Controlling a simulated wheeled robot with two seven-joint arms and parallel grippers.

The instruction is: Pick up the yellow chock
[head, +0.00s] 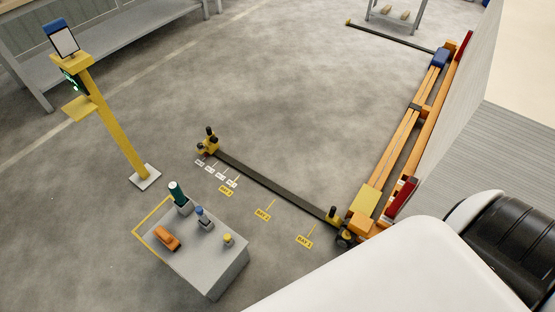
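A small yellow piece (228,240) sits near the right edge of the top of a grey block-shaped stand (207,264); it may be the yellow chock, but it is too small to tell its shape. An orange object (167,239) lies on the same top, to its left. A dark green cylinder (178,193) and a small blue-topped device (204,217) stand behind them. Neither of my grippers shows in the head view.
A dark floor rail (270,184) runs behind the stand, past yellow bay labels, to an orange gantry beam (405,133) at the right. A yellow post (118,125) with a screen stands at the left. Open concrete floor lies beyond. White and black parts fill the lower right.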

